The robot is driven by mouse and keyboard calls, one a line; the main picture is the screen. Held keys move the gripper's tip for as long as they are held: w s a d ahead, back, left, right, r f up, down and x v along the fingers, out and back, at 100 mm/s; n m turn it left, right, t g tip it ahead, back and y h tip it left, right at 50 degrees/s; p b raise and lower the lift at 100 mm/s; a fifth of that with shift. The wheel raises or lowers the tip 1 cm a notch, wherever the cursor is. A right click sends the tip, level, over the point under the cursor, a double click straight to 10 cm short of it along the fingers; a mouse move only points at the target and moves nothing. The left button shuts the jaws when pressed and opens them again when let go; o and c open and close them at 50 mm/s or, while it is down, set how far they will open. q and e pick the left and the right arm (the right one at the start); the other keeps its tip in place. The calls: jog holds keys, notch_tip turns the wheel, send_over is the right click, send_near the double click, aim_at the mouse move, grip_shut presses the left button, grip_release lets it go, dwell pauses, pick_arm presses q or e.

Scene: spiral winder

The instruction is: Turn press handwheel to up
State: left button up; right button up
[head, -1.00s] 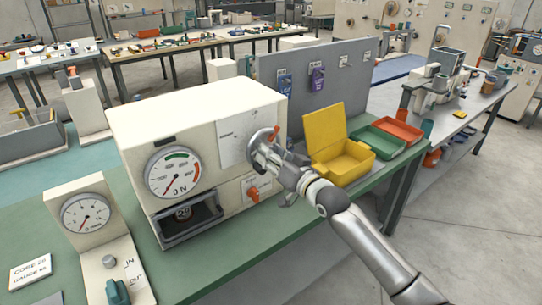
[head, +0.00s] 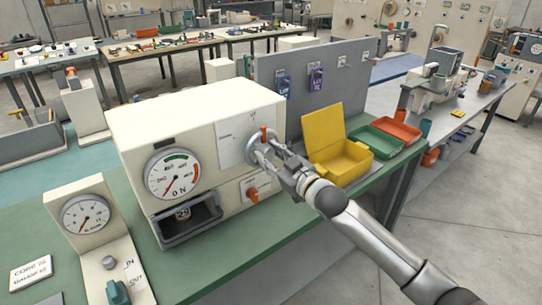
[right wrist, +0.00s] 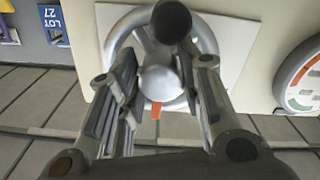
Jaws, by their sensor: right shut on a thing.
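The press (head: 185,130) is a cream box on the green bench, with a round dial (head: 172,173) on its front whose red needle points low, near "0 N". The press handwheel (head: 254,144) is a grey ring on the box's right part; its orange pointer (head: 264,134) points up in the head view. My right gripper (head: 274,155) is shut on the handwheel. In the right wrist view its fingers (right wrist: 166,75) stand on both sides of the silver hub (right wrist: 160,84). The pointer (right wrist: 156,110) shows below the hub there. My left gripper is not in view.
An orange switch (head: 252,195) sits below the handwheel, and an open dark bay (head: 190,225) below the dial. A yellow open box (head: 345,165) stands close to the right of my gripper. A second gauge stand (head: 88,215) is at the left.

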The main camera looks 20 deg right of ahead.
jog(key=shift+f, duration=0.2)
dwell(0.3)
jog(key=o, duration=1)
jog(key=shift+r, duration=0.1)
jog(key=shift+s, duration=0.1)
jog(key=v, duration=1.2)
